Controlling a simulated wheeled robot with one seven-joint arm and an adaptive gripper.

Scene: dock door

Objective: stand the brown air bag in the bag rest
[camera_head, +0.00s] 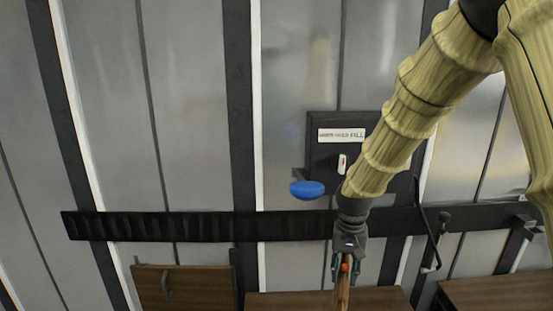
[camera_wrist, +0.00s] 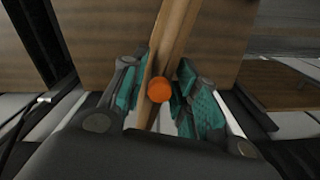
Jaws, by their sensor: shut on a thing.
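My gripper (camera_head: 343,272) hangs at the bottom centre of the head view and is shut on the brown air bag (camera_head: 343,297). In the wrist view my gripper (camera_wrist: 160,85) has its teal-padded fingers on both sides of the bag (camera_wrist: 178,30), seen edge-on as a narrow, slightly tilted brown strip. An orange round cap (camera_wrist: 160,90) on the bag shows between the fingers. The bag's lower part is cut off in the head view. I cannot pick out the bag rest for certain in either view.
Brown wood-like panels (camera_head: 185,288) line the bottom of the head view, with another at right (camera_head: 495,292). Behind are a grey ribbed wall (camera_head: 190,120), a black horizontal rail (camera_head: 150,226), a dark box with a label (camera_head: 341,135) and a blue knob (camera_head: 307,190).

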